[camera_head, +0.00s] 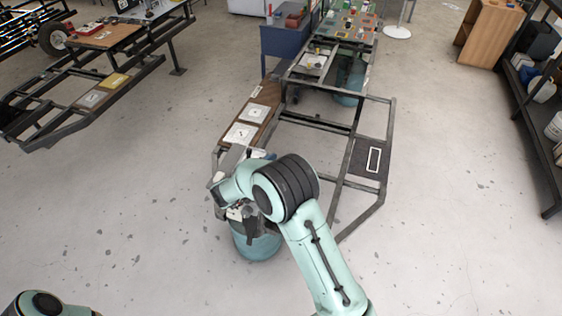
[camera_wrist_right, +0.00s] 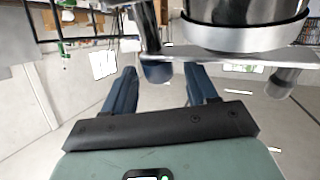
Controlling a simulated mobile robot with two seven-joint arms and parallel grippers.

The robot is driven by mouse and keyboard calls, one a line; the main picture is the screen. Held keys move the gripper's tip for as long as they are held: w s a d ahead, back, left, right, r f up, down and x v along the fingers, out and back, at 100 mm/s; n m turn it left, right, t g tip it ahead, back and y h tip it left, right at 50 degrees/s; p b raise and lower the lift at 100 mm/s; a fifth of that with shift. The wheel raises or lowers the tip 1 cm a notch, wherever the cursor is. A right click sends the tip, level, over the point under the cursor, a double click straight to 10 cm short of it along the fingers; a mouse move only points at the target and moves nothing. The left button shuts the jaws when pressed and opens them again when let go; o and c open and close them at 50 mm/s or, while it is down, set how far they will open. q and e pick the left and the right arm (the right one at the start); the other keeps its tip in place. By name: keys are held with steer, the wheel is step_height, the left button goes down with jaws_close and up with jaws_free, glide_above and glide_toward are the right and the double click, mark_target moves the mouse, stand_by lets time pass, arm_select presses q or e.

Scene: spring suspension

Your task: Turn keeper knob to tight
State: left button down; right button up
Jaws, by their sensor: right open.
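In the right wrist view, a short dark-blue knob-like part (camera_wrist_right: 158,71) hangs below a grey metal bracket (camera_wrist_right: 232,57). It looks like the keeper knob, but its setting cannot be read. My right gripper (camera_wrist_right: 163,70) is open, with one blue finger on each side of the knob in the picture. I see no clear contact, and the distance in depth is uncertain. In the head view, my right wrist and arm cover the near corner of the steel frame (camera_head: 343,160), hiding the knob. My left gripper is out of view.
A shiny metal cylinder (camera_wrist_right: 245,12) sits on the bracket close above the right finger. A teal drum (camera_head: 257,246) stands below my right wrist. A board with white plates (camera_head: 240,134) lies along the frame's left side.

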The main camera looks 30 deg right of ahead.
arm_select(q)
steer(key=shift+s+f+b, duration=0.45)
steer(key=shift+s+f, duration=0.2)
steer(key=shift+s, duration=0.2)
arm_select(e)
steer(key=v, duration=1.1)
steer(key=shift+a+r, duration=0.15)
steer(key=shift+a, duration=0.15)
steer(key=shift+s, duration=0.1)
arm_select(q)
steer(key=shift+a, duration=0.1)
